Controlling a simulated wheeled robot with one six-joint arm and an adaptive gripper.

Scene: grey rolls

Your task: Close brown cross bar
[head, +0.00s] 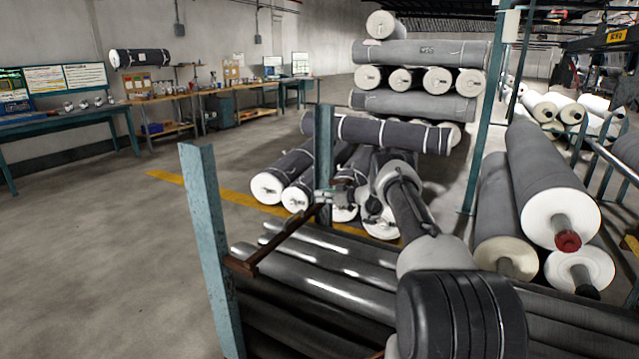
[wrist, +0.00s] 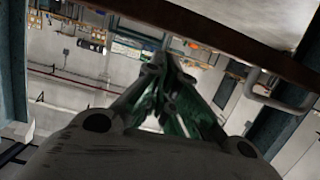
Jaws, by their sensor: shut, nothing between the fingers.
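The brown cross bar (head: 285,228) runs from the near blue post (head: 208,250) toward the far blue post (head: 324,140), above the dark rolls. I cannot tell whether its far end is seated on that post. My gripper (head: 328,197) is by the far post, close to the bar's far end, and it is small and partly blended with the rolls behind. In the wrist view the bar (wrist: 225,40) crosses the top right, beyond or beside my gripper (wrist: 162,68). The fingers are together with nothing between them. Contact with the bar cannot be told.
Long dark rolls (head: 330,275) lie below the bar. Wrapped rolls with white ends (head: 268,187) lie behind the far post. The floor (head: 110,260) to the left is open, with workbenches (head: 205,95) along the wall.

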